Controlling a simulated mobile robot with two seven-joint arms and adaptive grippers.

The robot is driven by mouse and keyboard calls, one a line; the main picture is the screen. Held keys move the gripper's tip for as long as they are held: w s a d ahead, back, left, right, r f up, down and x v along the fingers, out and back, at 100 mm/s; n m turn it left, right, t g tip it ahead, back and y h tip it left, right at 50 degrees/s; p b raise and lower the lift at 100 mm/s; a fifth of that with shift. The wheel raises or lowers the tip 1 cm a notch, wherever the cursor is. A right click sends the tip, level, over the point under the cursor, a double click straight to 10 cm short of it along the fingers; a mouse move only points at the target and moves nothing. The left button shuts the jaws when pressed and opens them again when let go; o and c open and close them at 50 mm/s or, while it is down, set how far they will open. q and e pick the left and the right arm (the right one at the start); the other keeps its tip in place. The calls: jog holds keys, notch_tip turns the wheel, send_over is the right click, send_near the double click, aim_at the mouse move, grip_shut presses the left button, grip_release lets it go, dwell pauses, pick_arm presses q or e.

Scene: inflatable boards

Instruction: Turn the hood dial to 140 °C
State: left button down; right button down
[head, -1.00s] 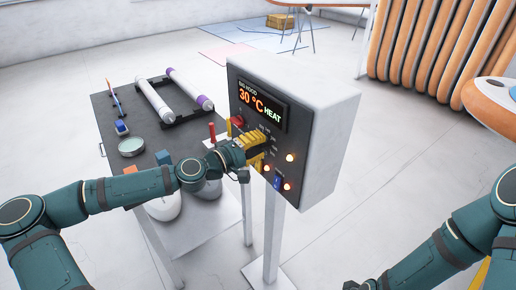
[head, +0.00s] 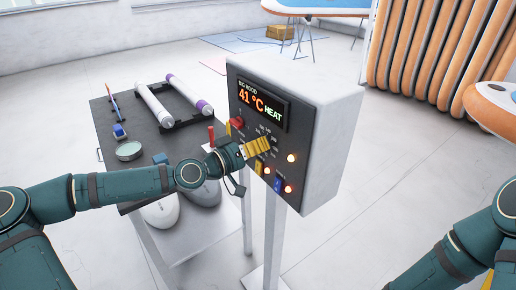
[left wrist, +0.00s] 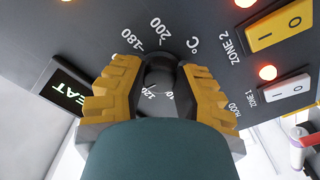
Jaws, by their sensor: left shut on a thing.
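My left gripper (head: 257,146) is at the front of the hood control box (head: 325,135), and its yellow fingers hide the hood dial in the head view. In the left wrist view the dark round dial (left wrist: 160,72) sits between the two yellow fingers (left wrist: 160,90), which are shut on it. Printed numbers such as 120, 180 and 200 show around the dial; the dial's pointer cannot be made out. The display (head: 262,103) reads 41 °C and HEAT. My right gripper is out of view; only my right arm shows at lower right.
A red knob (head: 237,122) sits left of the dial. Zone 2 (left wrist: 280,25) and zone 1 (left wrist: 287,88) switches and lit lamps are close by. A dark table (head: 135,180) with white rolls (head: 190,93) stands left.

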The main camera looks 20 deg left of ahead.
pick_arm(q)
jog(key=shift+m, duration=0.3)
jog(key=c, duration=0.6)
grip_release()
jog(key=shift+d, duration=0.1)
jog(key=v, duration=1.2)
